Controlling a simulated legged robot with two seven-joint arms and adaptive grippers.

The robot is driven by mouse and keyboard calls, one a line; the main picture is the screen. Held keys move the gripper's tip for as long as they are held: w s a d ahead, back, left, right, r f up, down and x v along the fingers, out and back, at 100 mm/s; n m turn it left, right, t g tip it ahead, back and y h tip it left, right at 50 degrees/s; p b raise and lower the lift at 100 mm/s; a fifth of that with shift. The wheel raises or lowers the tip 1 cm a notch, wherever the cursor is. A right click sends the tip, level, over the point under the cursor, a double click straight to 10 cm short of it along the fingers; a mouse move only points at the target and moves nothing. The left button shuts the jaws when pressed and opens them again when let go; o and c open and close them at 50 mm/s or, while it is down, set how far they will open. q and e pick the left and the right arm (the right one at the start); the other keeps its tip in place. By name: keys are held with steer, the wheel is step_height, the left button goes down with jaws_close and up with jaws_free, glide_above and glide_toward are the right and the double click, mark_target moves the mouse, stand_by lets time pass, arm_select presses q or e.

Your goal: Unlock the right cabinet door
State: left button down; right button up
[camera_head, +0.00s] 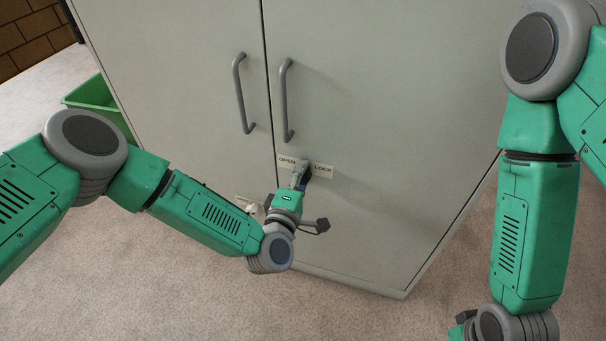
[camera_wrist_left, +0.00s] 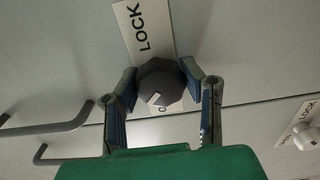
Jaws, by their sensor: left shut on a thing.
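The right cabinet door (camera_head: 380,110) is pale grey and closed, with a vertical bar handle (camera_head: 285,100). Below the handle is a white OPEN/LOCK label (camera_head: 322,170). In the left wrist view the grey faceted knob (camera_wrist_left: 160,84) stands over this label (camera_wrist_left: 145,30) and hides part of it. A white mark shows on the knob's lower-left face, away from the word LOCK. My left gripper (camera_head: 303,175) is at the knob and hides it in the head view. In the wrist view its two fingers (camera_wrist_left: 160,80) are shut on the knob from both sides.
The closed left door (camera_head: 180,80) has its own bar handle (camera_head: 243,95) and a lower label with a white knob (camera_wrist_left: 305,137). A green bin (camera_head: 92,94) stands left of the cabinet. Speckled floor (camera_head: 400,318) is clear in front.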

arm_select(q)
steer(key=c, duration=1.1)
jaws_free()
steer(key=shift+a+f, duration=0.15)
steer(key=shift+f, duration=0.1)
steer(key=shift+o, duration=0.6)
steer(key=shift+r, duration=0.1)
steer(key=shift+s, duration=0.25)
steer(key=v, duration=1.1)
steer(key=shift+s, duration=0.15)
steer(key=shift+a, duration=0.15)
